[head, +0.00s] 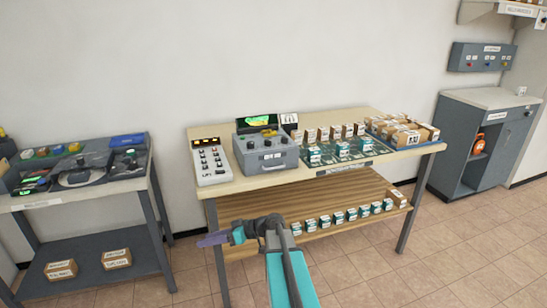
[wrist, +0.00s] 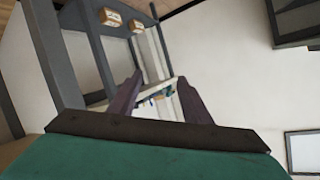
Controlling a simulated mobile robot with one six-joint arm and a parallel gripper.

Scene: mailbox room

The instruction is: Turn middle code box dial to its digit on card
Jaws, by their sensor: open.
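The grey code box (head: 266,161) sits on the wooden table, with a green-lit screen (head: 260,121) at its back. Several dark dials show on its top; the middle dial (head: 267,144) is small, and its setting is too small to read. A small white card (head: 289,118) with dark marks stands behind the box to the right; I cannot read its digits. My gripper (head: 212,240) is in front of the table's left legs, below the tabletop and well apart from the box, pointing left. In the wrist view its two dark fingers (wrist: 160,88) are spread, with nothing held between them.
A keypad device (head: 210,161) stands left of the code box. Cartons and a dark mat (head: 335,152) with teal boxes fill the table's right side. A lower wooden shelf (head: 310,222) holds more boxes. A grey bench (head: 80,187) stands left, a cabinet (head: 478,150) right. Tiled floor is free in front.

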